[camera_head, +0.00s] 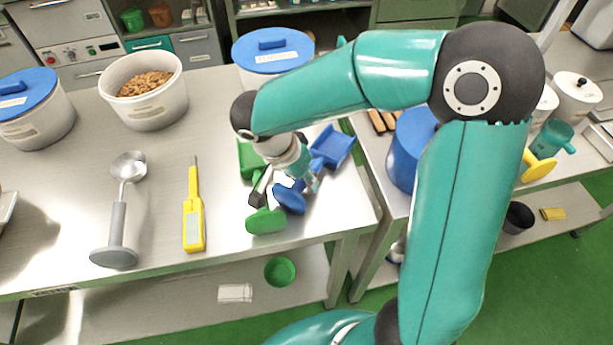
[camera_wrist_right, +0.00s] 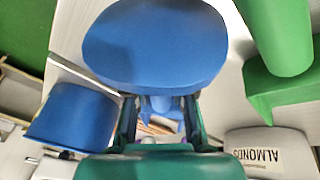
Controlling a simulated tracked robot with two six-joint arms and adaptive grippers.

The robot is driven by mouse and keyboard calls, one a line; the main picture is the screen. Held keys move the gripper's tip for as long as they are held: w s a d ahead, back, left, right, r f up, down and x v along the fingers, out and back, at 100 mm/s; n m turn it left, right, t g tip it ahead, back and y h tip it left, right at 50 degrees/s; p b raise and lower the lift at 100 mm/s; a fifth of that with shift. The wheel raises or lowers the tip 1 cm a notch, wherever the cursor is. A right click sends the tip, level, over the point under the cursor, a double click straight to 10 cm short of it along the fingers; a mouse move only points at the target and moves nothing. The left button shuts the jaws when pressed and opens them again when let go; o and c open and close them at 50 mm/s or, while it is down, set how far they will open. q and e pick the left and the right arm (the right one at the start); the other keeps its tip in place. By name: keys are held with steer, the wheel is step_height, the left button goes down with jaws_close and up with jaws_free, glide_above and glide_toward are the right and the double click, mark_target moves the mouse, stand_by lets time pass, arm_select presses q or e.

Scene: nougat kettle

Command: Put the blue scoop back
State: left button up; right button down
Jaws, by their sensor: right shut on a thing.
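The blue scoop has its scoop head (camera_head: 332,146) at the right part of the near table, and its round handle end (camera_head: 289,198) points toward me. In the right wrist view the handle end (camera_wrist_right: 155,45) fills the top middle. My right gripper (camera_head: 287,182) is shut on the blue scoop's handle, and my wrist hides part of it. I cannot tell whether the scoop touches the table. The green scoop (camera_head: 265,220) lies just left of it, partly behind my gripper; it also shows at the right of the wrist view (camera_wrist_right: 275,35). My left gripper is not in view.
A blue-lidded tub (camera_head: 272,50) stands behind my forearm. A blue container (camera_head: 405,150) stands on the right table, across a gap. A yellow device (camera_head: 193,220), a grey ladle (camera_head: 117,220) and an open tub of nuts (camera_head: 145,95) are to the left.

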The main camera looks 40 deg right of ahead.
steer(key=shift+f, duration=0.1)
steer(key=c, duration=1)
jaws_free()
steer(key=shift+r, duration=0.2)
steer(key=v, duration=1.2)
steer(key=shift+p, duration=0.35)
